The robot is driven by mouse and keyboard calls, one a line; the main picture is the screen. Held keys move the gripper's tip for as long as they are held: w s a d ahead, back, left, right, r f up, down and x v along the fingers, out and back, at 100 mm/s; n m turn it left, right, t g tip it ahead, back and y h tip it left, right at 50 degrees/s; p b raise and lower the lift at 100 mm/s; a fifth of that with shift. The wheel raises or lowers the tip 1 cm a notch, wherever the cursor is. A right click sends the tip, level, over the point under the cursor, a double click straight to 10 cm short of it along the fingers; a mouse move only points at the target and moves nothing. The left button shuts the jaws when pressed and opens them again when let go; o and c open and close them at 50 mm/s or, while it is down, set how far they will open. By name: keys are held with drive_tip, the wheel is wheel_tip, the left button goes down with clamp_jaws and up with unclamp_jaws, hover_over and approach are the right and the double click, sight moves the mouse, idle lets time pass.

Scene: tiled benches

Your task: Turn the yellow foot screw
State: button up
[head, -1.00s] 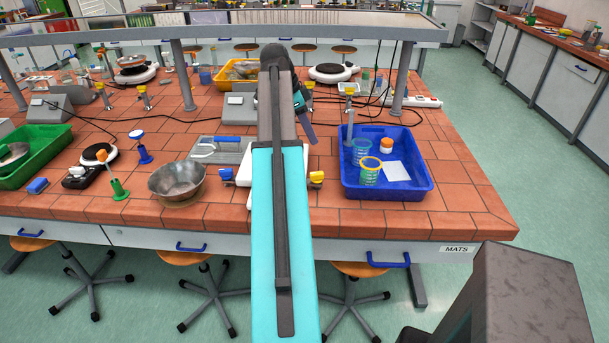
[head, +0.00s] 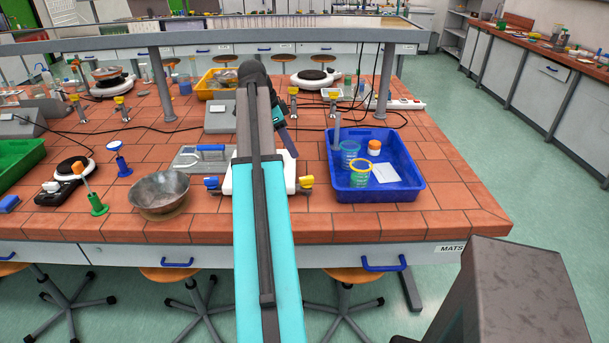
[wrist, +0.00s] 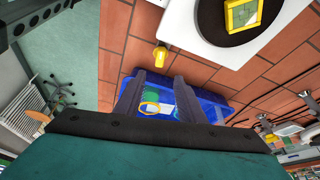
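The yellow foot screw (head: 306,182) sticks out at the front right corner of a white instrument base (head: 290,172) on the tiled bench. It also shows in the wrist view (wrist: 160,57), just beyond my fingertips and roughly between them. My gripper (wrist: 160,80) is open and empty, its two dark fingers apart. No contact with the screw shows. In the head view my gripper (head: 290,148) hangs behind my arm, above the base, and my arm hides the middle of the base. A blue foot screw (head: 211,183) is at its front left corner.
A blue tray (head: 400,190) with beakers stands close right of the yellow screw. A metal bowl (head: 160,193) and a green-based stand (head: 97,205) are to the left. Cables (head: 345,108) lie behind. In the wrist view a black disc (wrist: 235,20) sits on the base.

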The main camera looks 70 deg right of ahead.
sight(307, 177)
drive_tip(key=shift+p+x, duration=1.7)
drive_tip(key=shift+x, duration=5)
clamp_jaws()
